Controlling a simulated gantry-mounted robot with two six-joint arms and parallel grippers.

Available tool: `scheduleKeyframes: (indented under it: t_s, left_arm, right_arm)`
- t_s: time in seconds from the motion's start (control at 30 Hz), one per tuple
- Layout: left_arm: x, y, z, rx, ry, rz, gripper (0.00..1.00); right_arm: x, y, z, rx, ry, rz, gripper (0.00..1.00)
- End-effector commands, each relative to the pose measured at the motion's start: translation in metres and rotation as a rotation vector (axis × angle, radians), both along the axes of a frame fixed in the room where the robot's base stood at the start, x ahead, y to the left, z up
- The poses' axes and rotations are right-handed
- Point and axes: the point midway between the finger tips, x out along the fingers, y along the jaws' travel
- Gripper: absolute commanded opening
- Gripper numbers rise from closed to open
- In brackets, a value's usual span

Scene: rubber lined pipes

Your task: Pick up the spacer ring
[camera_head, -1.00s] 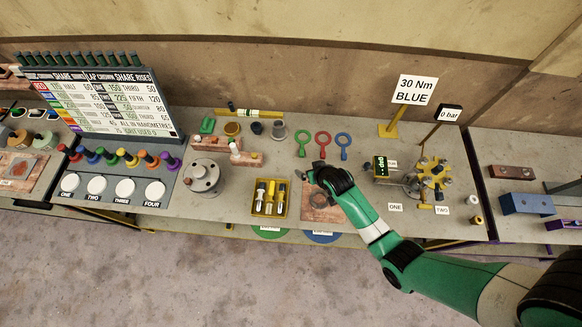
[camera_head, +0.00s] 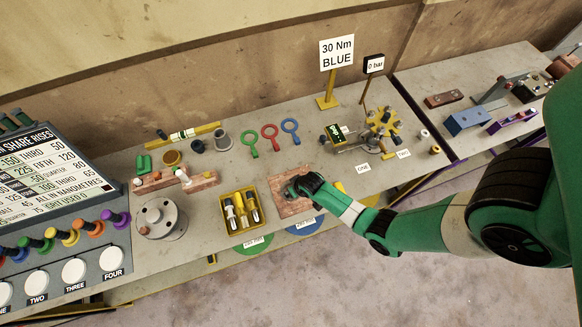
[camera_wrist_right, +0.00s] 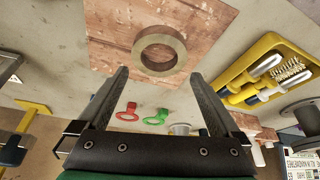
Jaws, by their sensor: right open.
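The spacer ring (camera_wrist_right: 158,50), a dull brass-grey ring with an open centre, lies flat on a worn reddish-brown board in the right wrist view. My right gripper (camera_wrist_right: 158,77) is open and empty. Its two fingertips point toward the ring, one to each side of its line, with the ring just beyond them in the picture. In the head view my right gripper (camera_head: 291,190) is low over the board (camera_head: 290,207), and I cannot make out the ring there. My left gripper is not in view.
A yellow tray (camera_head: 224,209) of bottles and brushes stands left of the board; it also shows in the wrist view (camera_wrist_right: 232,74). Green, red (camera_head: 269,131) and blue ring-ended tools lie behind. A yellow valve fixture (camera_head: 383,124) stands to the right.

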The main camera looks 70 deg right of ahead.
Motion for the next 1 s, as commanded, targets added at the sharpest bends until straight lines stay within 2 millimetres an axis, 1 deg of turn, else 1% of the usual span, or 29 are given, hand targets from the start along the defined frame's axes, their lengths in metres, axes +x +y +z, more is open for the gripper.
scheduleKeyframes:
  t_s: [0.03,0.1,0.17,0.4,0.43,0.5,0.73,0.87,0.9,0.97,1.0]
  left_arm:
    - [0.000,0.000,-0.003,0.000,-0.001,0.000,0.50]
    - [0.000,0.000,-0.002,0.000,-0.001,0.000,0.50]
    - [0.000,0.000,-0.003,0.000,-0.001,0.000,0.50]
    - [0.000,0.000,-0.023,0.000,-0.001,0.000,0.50]
    - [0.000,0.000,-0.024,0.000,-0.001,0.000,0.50]
    - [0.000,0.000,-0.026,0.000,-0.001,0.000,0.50]
    - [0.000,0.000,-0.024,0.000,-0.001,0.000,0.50]
    - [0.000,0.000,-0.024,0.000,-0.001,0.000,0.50]
    - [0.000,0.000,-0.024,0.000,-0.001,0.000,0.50]
    - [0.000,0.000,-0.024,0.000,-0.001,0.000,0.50]
    - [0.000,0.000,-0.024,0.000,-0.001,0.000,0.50]
  right_arm:
    - [0.001,-0.001,-0.003,0.000,0.000,0.000,1.00]
    - [0.001,-0.001,-0.002,0.000,0.000,0.000,1.00]
    - [0.001,-0.001,-0.006,0.001,0.002,0.000,1.00]
    - [0.010,-0.011,-0.044,0.001,0.002,0.001,1.00]
    - [0.011,-0.011,-0.047,0.000,0.001,0.001,1.00]
    - [0.013,-0.013,-0.051,0.000,0.001,0.001,1.00]
    - [0.013,-0.013,-0.050,0.000,0.000,0.001,1.00]
    - [0.013,-0.013,-0.050,0.000,0.000,0.001,0.77]
    - [0.013,-0.013,-0.050,0.000,0.000,0.001,0.69]
    - [0.013,-0.013,-0.050,0.000,0.000,0.001,0.59]
    - [0.013,-0.013,-0.050,0.000,0.000,0.001,0.51]
